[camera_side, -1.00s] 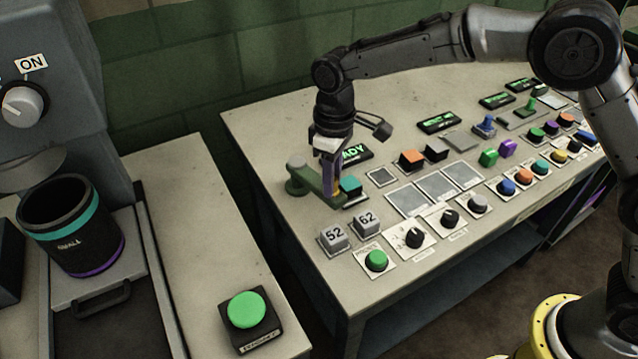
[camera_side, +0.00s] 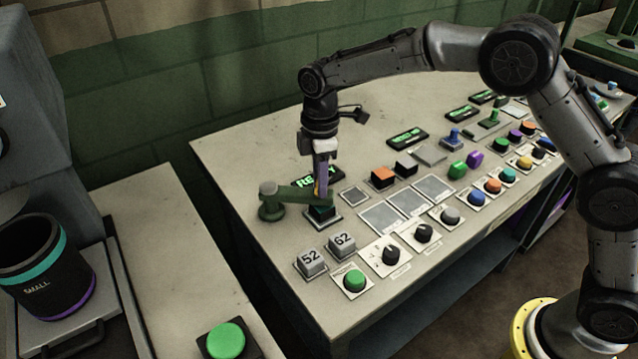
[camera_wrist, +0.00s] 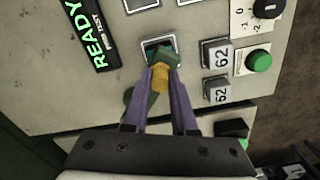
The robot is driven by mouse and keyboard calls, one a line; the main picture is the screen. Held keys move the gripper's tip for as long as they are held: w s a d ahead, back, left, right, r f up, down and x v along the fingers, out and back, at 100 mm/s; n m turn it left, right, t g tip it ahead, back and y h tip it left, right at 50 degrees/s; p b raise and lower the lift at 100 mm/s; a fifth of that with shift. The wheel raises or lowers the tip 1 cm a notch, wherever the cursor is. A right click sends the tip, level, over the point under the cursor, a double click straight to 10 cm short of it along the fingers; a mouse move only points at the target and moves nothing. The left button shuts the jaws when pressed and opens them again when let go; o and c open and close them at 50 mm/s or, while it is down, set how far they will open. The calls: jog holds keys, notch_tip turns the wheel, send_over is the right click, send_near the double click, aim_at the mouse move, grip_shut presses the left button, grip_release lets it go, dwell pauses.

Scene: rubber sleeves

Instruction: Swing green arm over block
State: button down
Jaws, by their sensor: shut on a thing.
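The green arm (camera_side: 296,193) reaches right from its round pivot post (camera_side: 268,205) on the bench. Its free end lies over the dark teal block (camera_side: 321,212), which sits on a small square pad and shows only partly beneath it. In the wrist view, the green arm's end (camera_wrist: 166,57) covers much of the block (camera_wrist: 152,45). My gripper (camera_side: 321,193) points down at the arm's free end. In the wrist view, the purple fingers of my gripper (camera_wrist: 160,80) are shut on the arm's yellow grip (camera_wrist: 160,76). Whether arm and block touch is hidden.
A lit READY display (camera_side: 320,176) stands just behind the arm. A green button (camera_side: 355,281), knobs (camera_side: 391,254) and grey pads (camera_side: 383,217) fill the bench to the right. The bench's left back is clear.

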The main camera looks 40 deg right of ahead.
jog(key=shift+w+r, duration=0.15)
jog(key=c, duration=1.1)
grip_release()
jog(key=o, duration=0.4)
notch_tip(320, 180, up, 14)
jog(key=shift+f, duration=0.15)
jog(key=shift+d, duration=0.15)
